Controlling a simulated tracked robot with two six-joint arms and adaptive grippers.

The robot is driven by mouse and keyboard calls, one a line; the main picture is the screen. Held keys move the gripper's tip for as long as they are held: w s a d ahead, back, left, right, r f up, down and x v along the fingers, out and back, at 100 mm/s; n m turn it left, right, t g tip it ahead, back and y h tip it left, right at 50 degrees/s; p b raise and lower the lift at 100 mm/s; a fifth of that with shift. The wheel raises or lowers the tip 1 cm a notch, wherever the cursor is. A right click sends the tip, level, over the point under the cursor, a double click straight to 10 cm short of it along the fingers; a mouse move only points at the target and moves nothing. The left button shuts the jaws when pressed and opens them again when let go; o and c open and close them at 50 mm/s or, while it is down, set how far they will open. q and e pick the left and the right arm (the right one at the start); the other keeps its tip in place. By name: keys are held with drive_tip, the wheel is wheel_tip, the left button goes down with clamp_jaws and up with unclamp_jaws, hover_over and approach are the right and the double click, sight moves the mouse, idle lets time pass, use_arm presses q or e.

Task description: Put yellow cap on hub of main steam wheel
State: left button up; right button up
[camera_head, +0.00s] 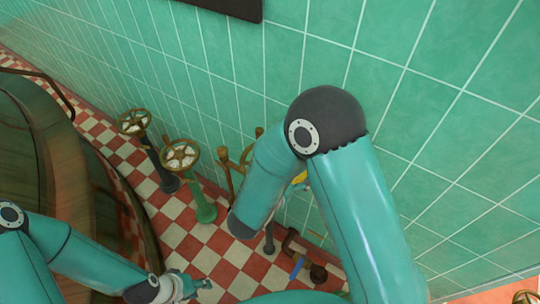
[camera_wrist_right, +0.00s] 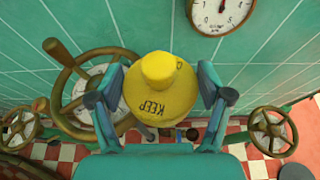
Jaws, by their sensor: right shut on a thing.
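The yellow cap (camera_wrist_right: 160,95) is between the two fingers of my right gripper (camera_wrist_right: 160,88) in the right wrist view, with the word KEEP on its side and a knob on top. The gripper is shut on it. A large brass handwheel (camera_wrist_right: 70,72) with a pale hub plate is just left of the cap, partly hidden by the cap and a finger. I cannot tell whether they touch. In the head view, a bit of yellow (camera_head: 300,178) shows behind my right arm, which hides the right gripper. My left gripper (camera_head: 195,284) is low, over the checkered floor; its opening is unclear.
Two handwheels stand on posts in the head view, one on a dark post (camera_head: 134,122) and one on a green post (camera_head: 180,155). A gauge (camera_wrist_right: 222,12) hangs on the tiled wall. A smaller wheel (camera_wrist_right: 272,131) is at right.

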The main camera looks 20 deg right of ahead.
drive_tip(key=shift+r, duration=0.1)
drive_tip(key=shift+w+a+b, duration=0.15)
drive_tip(key=shift+w+b, duration=0.1)
drive_tip(key=shift+b, duration=0.1)
drive_tip(key=w+a+r+n+t+y+b, duration=0.1)
drive_tip(key=w+a+r+b, duration=0.25)
drive_tip(key=w+b, duration=0.6)
wheel_tip(320, 180, up, 10)
drive_tip(key=n+t+y+b, duration=0.2)
drive_tip(key=b, duration=0.7)
drive_tip(key=f+b, duration=0.1)
drive_tip(key=f, duration=0.5)
drive_tip(key=f+b, duration=0.1)
drive_tip(key=f, duration=0.5)
drive_tip(key=f+b, duration=0.1)
drive_tip(key=f, duration=0.5)
drive_tip(key=shift+w+d+f, duration=0.25)
drive_tip(key=shift+w+f, duration=0.05)
drive_tip(key=shift+w, duration=0.05)
